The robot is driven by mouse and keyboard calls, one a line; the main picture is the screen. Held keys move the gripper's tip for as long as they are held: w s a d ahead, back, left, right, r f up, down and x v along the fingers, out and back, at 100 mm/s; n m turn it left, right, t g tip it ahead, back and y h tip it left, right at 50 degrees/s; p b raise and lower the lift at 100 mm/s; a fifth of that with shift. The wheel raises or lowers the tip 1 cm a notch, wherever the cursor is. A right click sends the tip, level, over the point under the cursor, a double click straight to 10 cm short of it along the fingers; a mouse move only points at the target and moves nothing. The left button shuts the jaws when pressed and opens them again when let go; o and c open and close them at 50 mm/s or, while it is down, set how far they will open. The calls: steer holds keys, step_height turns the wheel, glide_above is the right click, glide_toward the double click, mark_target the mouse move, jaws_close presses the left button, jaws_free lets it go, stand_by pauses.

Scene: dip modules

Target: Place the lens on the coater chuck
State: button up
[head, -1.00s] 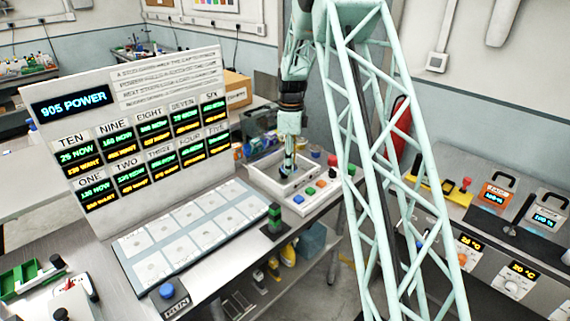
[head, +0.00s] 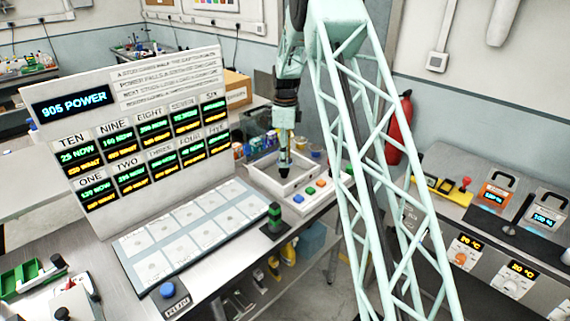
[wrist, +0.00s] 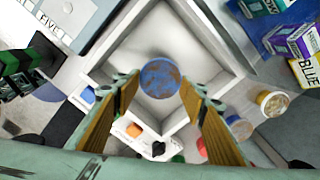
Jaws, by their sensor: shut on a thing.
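My gripper (wrist: 160,90) is pointed down over the white open-topped square box of the coater (head: 262,185). Its two tan fingers are shut on a round, mottled blue disc, the lens (wrist: 160,76), which sits between the fingertips. The wrist view shows the box's pale inner floor (wrist: 165,32) around and behind the lens. No separate chuck can be made out; the lens and fingers cover part of the box floor. In the head view my gripper (head: 284,168) reaches down into or just above the box, and the lens is too small to tell there.
Red, blue and orange buttons (head: 309,190) sit on the box's front panel. A green-and-black block (head: 274,217) stands close in front. Colourful cartons (wrist: 295,40) and small jars (wrist: 272,103) stand beside the box. A large display board (head: 140,130) rises at the left.

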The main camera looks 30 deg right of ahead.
steer(key=shift+w+f, duration=0.15)
steer(key=shift+w, duration=0.05)
steer(key=shift+f, duration=1.65)
steer(key=shift+f, duration=0.15)
steer(key=o, duration=0.7)
steer(key=shift+r, duration=0.25)
steer(key=shift+r, duration=5.95)
